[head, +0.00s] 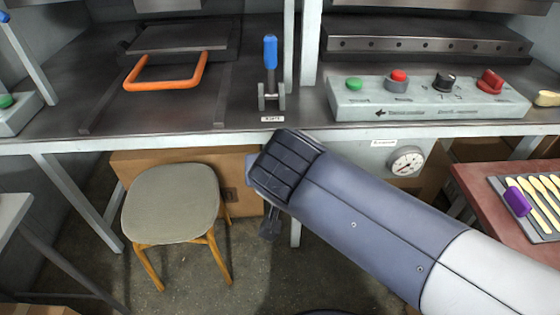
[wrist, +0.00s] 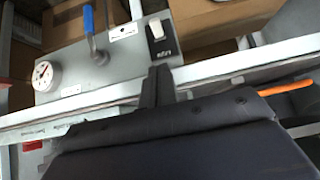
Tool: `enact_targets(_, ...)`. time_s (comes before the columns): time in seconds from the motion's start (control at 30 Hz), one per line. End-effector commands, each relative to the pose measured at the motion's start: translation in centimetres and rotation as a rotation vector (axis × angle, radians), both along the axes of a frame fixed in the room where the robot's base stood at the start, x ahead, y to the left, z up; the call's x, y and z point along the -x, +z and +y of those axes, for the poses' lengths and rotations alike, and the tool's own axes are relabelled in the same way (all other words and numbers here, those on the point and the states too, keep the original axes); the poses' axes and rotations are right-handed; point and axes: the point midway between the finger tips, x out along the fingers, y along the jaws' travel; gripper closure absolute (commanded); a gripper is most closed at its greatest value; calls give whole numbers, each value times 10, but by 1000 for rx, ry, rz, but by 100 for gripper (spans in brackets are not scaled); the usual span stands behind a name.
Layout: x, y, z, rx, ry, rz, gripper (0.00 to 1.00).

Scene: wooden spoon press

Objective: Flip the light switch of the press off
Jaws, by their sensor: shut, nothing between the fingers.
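The light switch (wrist: 156,30) is a white rocker on a dark plate, on the grey front panel (wrist: 120,58) in the wrist view. Its on or off position is hard to read at this size. My gripper (wrist: 160,70) is shut and empty, its dark fingers pointing at the panel just below the switch in the picture. I cannot tell whether they touch the panel. In the head view my gripper (head: 270,222) hangs below the bench edge, largely behind my arm, and the switch is hidden there.
A blue-handled lever (wrist: 88,20) and a round gauge (wrist: 42,72) sit left of the switch in the wrist view. In the head view, a stool (head: 172,203) stands left of my gripper. The button box (head: 428,100) and orange handle (head: 166,84) are above on the press.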

Motion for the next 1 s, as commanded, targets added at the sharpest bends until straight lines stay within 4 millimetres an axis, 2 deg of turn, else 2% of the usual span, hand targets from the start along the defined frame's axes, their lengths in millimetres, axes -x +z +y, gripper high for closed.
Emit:
enact_targets(0.1,10,10,1,-1,3,-2,100)
enact_targets(0.33,16,14,1,0,0,0,100)
enact_targets(0.8,15,13,1,0,-1,0,100)
enact_targets(1.0,2,0,-1,3,-4,3,100)
